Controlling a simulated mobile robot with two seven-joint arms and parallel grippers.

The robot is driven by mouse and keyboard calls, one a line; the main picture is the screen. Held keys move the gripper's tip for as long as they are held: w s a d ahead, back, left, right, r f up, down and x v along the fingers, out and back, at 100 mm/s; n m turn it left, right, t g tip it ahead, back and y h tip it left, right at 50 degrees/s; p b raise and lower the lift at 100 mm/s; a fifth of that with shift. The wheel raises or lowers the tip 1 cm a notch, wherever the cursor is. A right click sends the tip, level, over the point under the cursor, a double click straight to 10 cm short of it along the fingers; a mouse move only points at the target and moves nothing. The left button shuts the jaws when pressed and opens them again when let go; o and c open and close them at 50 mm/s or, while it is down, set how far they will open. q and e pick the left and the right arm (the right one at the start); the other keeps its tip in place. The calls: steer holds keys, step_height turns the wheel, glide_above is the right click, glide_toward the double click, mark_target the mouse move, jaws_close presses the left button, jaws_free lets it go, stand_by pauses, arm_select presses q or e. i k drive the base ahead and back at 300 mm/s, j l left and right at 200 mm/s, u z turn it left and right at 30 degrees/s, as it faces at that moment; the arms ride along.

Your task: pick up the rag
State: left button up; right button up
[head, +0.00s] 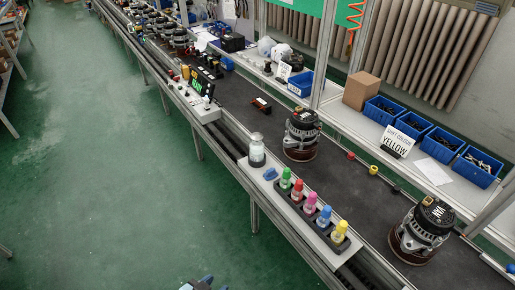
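A small crumpled blue piece, which looks like the rag (270,174), lies on the pale ledge (299,216) along the near side of the line. A small dark and blue part of mine, apparently the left gripper (203,284), just shows at the bottom edge, well below and apart from the rag. Its fingers cannot be made out. My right gripper is not seen.
Several bottles with colored caps, such as the green one (285,178), stand in a dark rack near the rag. Alternators (301,134) stand on the dark belt behind. A device with a green display (197,86) stands up the line. The green floor at left is clear.

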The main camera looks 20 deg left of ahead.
mark_target(271, 173)
steer(key=j+z, duration=0.1)
steer(key=z, duration=0.35)
steer(key=i+j+z, duration=0.1)
steer(key=z, duration=0.35)
steer(key=j+z, duration=0.2)
steer(key=z, duration=0.25)
steer(key=j+z, duration=0.35)
steer(key=j, duration=0.15)
steer(key=k+j+z, duration=0.2)
steer(key=j+z, duration=0.15)
steer(key=k+j+z, duration=0.1)
steer(key=j, duration=0.3)
steer(key=k+j+z, duration=0.1)
steer(key=j, duration=0.3)
steer(key=k+j+z, duration=0.1)
steer(key=j, duration=0.25)
steer(key=k+j, duration=0.15)
steer(key=j, duration=0.2)
steer(key=k+j, duration=0.15)
steer(key=j, duration=0.2)
steer(key=k+j, duration=0.15)
steer(key=j, duration=0.15)
steer(key=i+j, duration=0.1)
steer(key=j, duration=0.15)
steer(key=i+j, duration=0.15)
steer(key=j+z, duration=0.05)
steer(key=j, duration=0.05)
